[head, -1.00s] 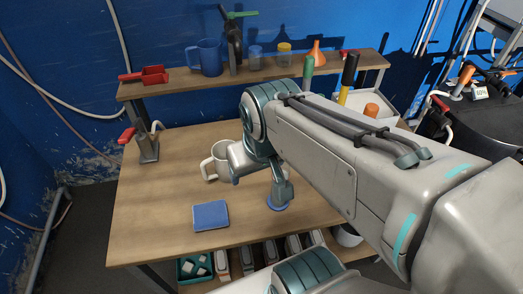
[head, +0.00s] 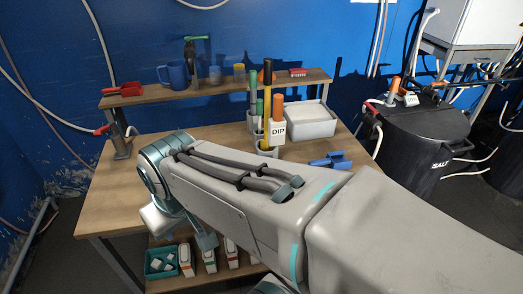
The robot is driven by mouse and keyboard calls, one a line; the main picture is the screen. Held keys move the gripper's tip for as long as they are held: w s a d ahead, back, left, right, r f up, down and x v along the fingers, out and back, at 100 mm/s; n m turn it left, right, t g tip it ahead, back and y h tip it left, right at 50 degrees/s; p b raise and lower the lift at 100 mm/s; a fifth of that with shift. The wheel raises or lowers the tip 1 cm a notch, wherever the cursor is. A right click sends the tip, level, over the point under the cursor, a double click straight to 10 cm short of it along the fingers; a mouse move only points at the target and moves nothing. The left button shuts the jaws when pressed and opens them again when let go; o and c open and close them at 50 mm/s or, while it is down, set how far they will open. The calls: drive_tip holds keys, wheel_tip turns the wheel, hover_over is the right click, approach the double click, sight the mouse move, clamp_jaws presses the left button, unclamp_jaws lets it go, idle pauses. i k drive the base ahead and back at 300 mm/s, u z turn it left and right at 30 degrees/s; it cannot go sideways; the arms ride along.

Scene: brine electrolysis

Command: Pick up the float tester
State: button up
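I cannot tell for sure which thing is the float tester. Upright tools stand at the back of the bench: a green-topped one (head: 254,88), a tall black one (head: 267,78) and an orange-topped one (head: 278,107) above a white label reading DIP (head: 277,131). Another orange-handled tool (head: 394,88) sits on the dark salt bin by a small white tag. My gripper (head: 205,240) is low at the bench's front left, well apart from these tools. My own arm mostly hides it, so its fingers and any contents are unclear.
The wooden bench (head: 110,190) has a back shelf (head: 215,88) with a blue jug (head: 174,73) and red scoop (head: 122,89). A white tray (head: 312,122) and blue item (head: 330,160) are at right, before the salt bin (head: 425,145). My arm covers the front.

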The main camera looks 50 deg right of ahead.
sight(277, 125)
drive_tip(key=u, duration=0.25)
drive_tip(key=k, duration=0.25)
drive_tip(key=z, duration=1.2)
drive_tip(key=i, duration=0.85)
drive_tip(key=z, duration=0.65)
